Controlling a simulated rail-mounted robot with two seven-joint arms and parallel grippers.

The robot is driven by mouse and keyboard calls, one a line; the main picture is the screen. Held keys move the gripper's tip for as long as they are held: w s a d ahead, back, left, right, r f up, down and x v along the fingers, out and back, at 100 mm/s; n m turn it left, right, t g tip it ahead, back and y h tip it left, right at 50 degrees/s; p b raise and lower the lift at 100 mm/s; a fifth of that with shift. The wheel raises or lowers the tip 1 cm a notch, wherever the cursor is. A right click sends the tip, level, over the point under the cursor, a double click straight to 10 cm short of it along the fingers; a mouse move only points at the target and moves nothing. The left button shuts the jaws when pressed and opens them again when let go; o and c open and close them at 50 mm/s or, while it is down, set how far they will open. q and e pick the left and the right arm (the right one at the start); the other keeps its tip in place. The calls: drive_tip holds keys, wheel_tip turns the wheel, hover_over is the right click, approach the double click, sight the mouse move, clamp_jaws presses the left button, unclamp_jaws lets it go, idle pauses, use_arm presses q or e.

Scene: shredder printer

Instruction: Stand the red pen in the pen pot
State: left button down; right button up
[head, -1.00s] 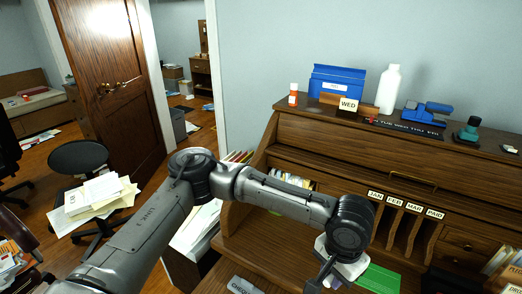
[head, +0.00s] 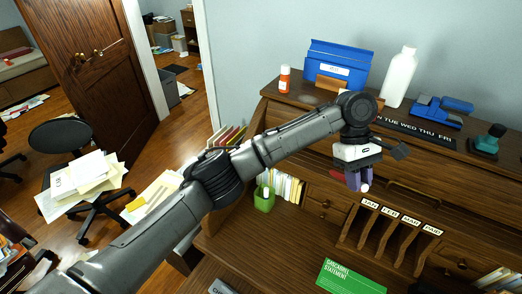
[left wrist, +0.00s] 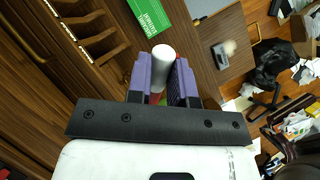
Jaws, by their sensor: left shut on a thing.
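My left gripper (head: 357,180) is shut on the red pen (head: 338,174), held in the air in front of the desk's upper part. The pen's red part sticks out left of the fingers and a pale end shows at their right. In the left wrist view the pale end (left wrist: 162,58) stands between the purple fingertips, with red behind it. The green pen pot (head: 264,201) stands inside the roll-top desk, to the left of and lower than the gripper. My right gripper is not in view.
Labelled upright slots (head: 390,235) are below and right of the gripper. A green statement sheet (head: 350,278) lies on the desktop. The desk top carries an orange bottle (head: 284,80), a white bottle (head: 398,78) and a blue box (head: 338,62).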

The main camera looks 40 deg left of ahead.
use_arm(q)
drive_tip(key=w+a+f+n+t+h+p, duration=0.2)
drive_tip(key=w+a+n+t+p, duration=0.1)
drive_tip(key=w+a+n+t, duration=0.25)
drive_tip(key=w+a+f+n+t+h+p, duration=0.1)
drive_tip(key=w+a+n+t+h+p, duration=0.15)
drive_tip(key=a+n+t, duration=0.4)
drive_tip(key=s+a+f+n+t+y+p, duration=0.1)
drive_tip(key=a+f+n+t+y, duration=0.3)
drive_tip(key=a, duration=0.6)
drive_tip(key=s+a+f+n+t+y+p, duration=0.1)
drive_tip(key=s+a+f+n+t+y, duration=0.1)
drive_tip(key=a+f+n+t+y, duration=0.2)
drive_tip(key=shift+s+a+f+n+t+y+p, duration=0.35)
drive_tip(key=shift+a+f+n+y, duration=1.5)
drive_tip(key=shift+a+f+n, duration=1.05)
drive_tip(key=shift+a+f, duration=0.15)
drive_tip(key=shift+a, duration=0.15)
